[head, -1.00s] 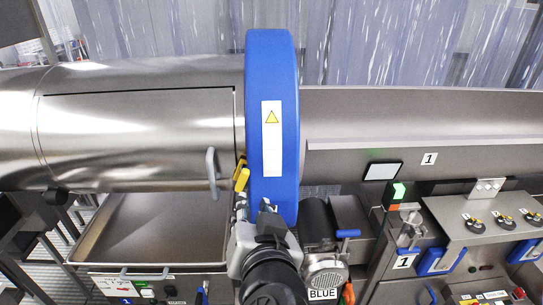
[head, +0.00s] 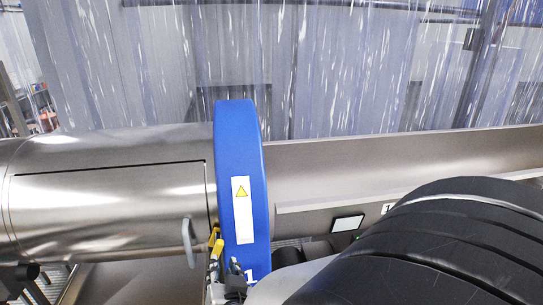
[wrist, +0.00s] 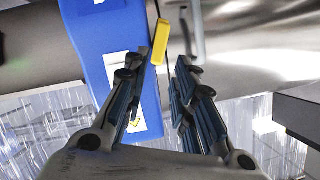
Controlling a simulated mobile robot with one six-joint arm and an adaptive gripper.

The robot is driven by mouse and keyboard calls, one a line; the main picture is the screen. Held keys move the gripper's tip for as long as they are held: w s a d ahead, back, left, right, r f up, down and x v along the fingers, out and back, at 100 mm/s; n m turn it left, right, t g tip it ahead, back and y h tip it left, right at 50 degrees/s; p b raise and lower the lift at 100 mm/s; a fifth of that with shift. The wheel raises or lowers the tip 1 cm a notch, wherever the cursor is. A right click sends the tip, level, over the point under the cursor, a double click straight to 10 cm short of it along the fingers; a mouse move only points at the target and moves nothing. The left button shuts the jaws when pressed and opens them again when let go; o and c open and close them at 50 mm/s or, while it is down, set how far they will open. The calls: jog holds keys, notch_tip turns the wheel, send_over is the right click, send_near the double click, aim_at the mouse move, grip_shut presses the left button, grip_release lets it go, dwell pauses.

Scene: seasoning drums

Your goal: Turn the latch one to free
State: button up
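The yellow latch (head: 216,243) sits at the seam between the steel drum and the blue ring (head: 238,165), low on the drum. In the wrist view the yellow latch (wrist: 161,41) is a short tilted bar beside the blue ring. My gripper (wrist: 163,62) is open, and the latch appears between and just beyond its fingertips. I cannot tell whether the fingers touch it. In the head view my gripper (head: 230,280) is just below the latch, partly cut off by the lower edge.
The steel drum (head: 110,205) has a closed hatch with a grey handle (head: 188,243) left of the latch. The grey handle also shows close by in the wrist view (wrist: 196,28). A second steel drum section (head: 350,165) extends right. Strip curtains hang behind.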

aim_at(218, 251)
jog(key=x, duration=0.8)
jog(key=shift+w+f+p, duration=0.1)
jog(key=shift+w+p, duration=0.15)
jog(key=shift+p, duration=0.1)
grip_shut()
